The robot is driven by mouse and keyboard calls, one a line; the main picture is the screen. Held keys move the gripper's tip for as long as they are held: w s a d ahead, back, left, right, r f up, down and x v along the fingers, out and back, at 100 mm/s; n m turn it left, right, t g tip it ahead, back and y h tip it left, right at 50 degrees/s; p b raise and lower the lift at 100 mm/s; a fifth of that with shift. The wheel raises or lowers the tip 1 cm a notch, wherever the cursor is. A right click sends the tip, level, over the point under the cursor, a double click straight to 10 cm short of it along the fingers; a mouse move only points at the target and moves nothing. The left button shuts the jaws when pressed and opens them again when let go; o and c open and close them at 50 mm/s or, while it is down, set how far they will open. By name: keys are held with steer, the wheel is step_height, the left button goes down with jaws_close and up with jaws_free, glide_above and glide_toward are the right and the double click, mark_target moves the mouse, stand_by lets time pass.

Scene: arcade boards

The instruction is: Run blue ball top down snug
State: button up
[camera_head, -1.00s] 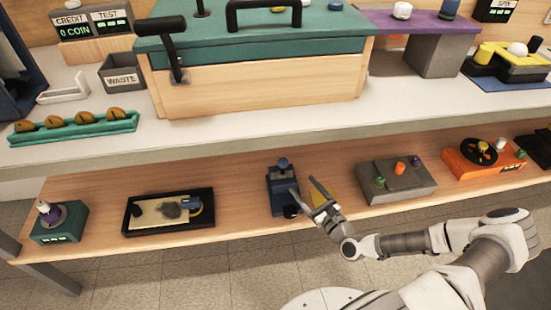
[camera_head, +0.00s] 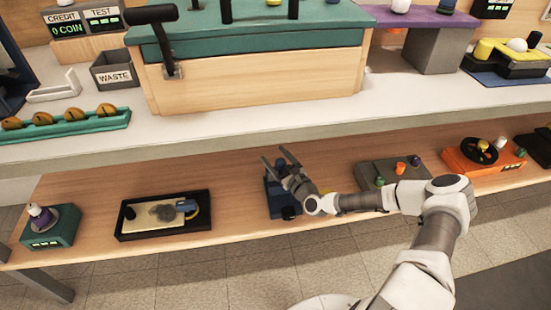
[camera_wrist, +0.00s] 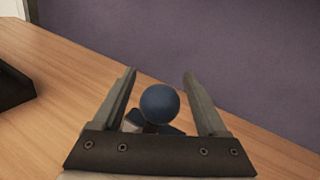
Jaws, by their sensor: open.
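The blue ball (camera_wrist: 160,103) shows in the wrist view, low between the two fingers of my gripper (camera_wrist: 159,74). The fingers are apart, with a visible gap on each side of the ball. Parts of a device show below the ball, mostly hidden by my gripper. In the head view my gripper (camera_head: 275,155) is over the small blue device (camera_head: 274,203) on the lower shelf. My gripper and wrist cover the top of that device, so the ball cannot be made out there.
On the lower shelf (camera_head: 240,180), a black-framed tray (camera_head: 122,228) stands left of the blue device. A grey box with coloured knobs (camera_head: 372,172) stands to the right, near my arm. The upper counter's edge (camera_head: 220,138) runs above and behind my gripper.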

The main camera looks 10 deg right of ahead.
jaws_close()
stand_by(0.4)
steer(key=shift+r+m+h, duration=0.1)
steer(key=shift+m+h, duration=0.3)
steer(key=shift+h, duration=0.1)
